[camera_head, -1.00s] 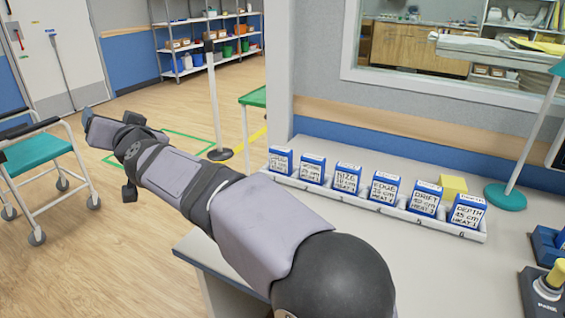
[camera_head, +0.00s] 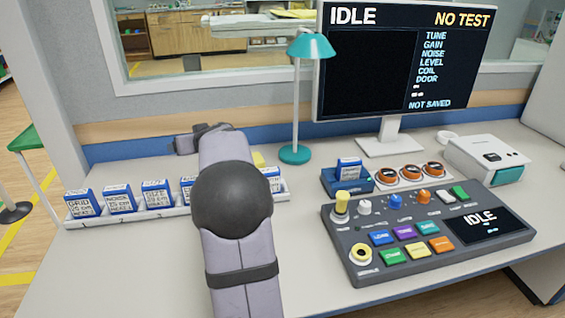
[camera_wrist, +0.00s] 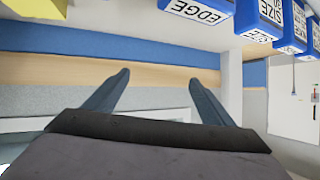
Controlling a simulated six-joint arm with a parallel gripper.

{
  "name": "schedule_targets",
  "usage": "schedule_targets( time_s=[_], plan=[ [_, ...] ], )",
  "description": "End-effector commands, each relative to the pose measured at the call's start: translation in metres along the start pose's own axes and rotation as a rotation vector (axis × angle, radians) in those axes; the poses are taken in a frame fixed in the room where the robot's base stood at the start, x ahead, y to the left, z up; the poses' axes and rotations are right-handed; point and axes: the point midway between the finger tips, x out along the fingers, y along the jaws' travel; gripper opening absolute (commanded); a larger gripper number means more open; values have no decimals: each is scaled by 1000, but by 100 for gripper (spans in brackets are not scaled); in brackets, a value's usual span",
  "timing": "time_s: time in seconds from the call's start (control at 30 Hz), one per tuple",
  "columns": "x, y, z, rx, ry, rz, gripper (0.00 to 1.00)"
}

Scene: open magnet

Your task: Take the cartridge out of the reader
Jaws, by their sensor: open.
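A blue and white cartridge (camera_head: 348,169) stands upright in the small blue reader (camera_head: 334,182), on the desk behind the control panel. My gripper's two fingers (camera_wrist: 155,85) are apart in the wrist view, with nothing between them; the wall strip shows behind. The reader does not show in the wrist view.
A white rack (camera_head: 160,212) of blue cartridges stands left of and partly behind my arm; some also show upside down in the wrist view. A teal lamp (camera_head: 295,154) stands between arm and reader. The control panel (camera_head: 420,235), orange-topped round pieces (camera_head: 410,174) and monitor (camera_head: 400,75) surround the reader.

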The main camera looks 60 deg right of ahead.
Motion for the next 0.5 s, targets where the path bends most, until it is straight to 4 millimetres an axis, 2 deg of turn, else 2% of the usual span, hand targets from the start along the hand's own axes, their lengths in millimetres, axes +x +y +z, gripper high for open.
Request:
schedule_targets(
  time_s=[0.03,0.1,0.17,0.2,0.3,0.4,0.5],
  plan=[
    [-14,46,2,13,-7,44,77],
    [-32,98,10,20,-14,89,77],
    [-52,141,19,26,-18,126,77],
    [-66,169,25,32,-19,151,77],
    [-108,234,43,45,-19,211,77],
    [-152,287,61,55,-13,266,77],
    [-191,325,78,60,-4,310,77]
  ],
)
